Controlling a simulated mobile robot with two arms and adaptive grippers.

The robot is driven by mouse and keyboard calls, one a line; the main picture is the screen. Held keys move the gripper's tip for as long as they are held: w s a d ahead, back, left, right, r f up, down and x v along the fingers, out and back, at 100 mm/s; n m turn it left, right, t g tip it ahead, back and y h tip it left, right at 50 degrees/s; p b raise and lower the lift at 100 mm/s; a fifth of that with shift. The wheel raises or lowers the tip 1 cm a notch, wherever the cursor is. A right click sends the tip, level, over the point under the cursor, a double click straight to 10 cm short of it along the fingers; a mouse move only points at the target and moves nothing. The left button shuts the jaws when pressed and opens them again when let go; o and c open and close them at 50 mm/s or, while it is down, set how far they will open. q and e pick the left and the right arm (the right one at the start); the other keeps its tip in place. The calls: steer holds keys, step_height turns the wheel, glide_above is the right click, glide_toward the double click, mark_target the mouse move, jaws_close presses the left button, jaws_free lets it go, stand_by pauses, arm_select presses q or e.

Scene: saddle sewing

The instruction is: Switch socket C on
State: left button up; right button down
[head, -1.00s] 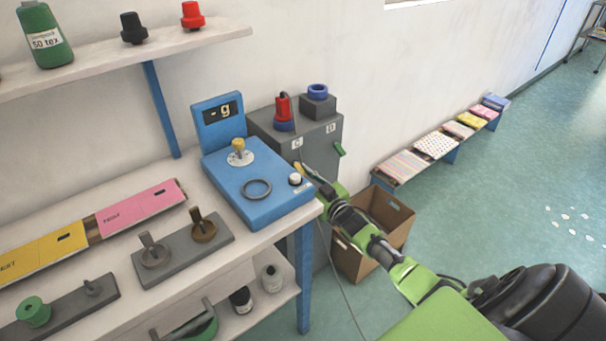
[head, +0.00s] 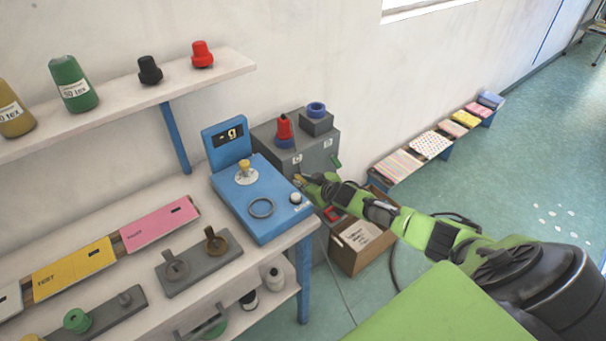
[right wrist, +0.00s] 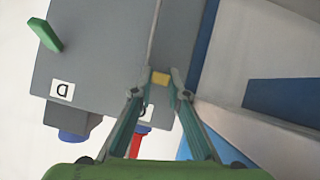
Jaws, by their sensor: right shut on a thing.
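The grey socket box (head: 318,150) stands against the wall, right of the blue scale, with labels C (head: 297,159) and D (head: 327,143) on its front. Below label C, my right gripper (head: 303,180) is shut on the small yellow lever (right wrist: 160,78). The right wrist view shows only the lever's yellow end between the fingertips (right wrist: 161,80); the rest of it is hidden. A green lever (right wrist: 45,34) sits on the D side, apart from the gripper. My left gripper is out of view.
The blue scale (head: 245,190) is on the table just left of my right gripper. A cardboard box (head: 365,250) stands on the floor under my right arm. A thin cable hangs below socket C. A low bench (head: 440,140) with folded cloths lies along the wall.

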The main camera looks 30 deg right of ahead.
steer(key=shift+w+d+r+g+p, duration=0.2)
steer(key=shift+r+g+p, duration=0.15)
steer(key=shift+r+g, duration=0.35)
steer(key=shift+g, duration=0.3)
steer(key=shift+w+a+r+g+b, duration=0.1)
steer(key=shift+w+r+g+b, duration=0.1)
steer(key=shift+g+b, duration=0.45)
steer(key=shift+w+a+r+g+b, duration=0.1)
steer(key=shift+r+g+b, duration=0.15)
steer(key=shift+g, duration=0.7)
steer(key=c, duration=2)
jaws_free()
steer(key=shift+o, duration=0.2)
steer(key=v, duration=1.2)
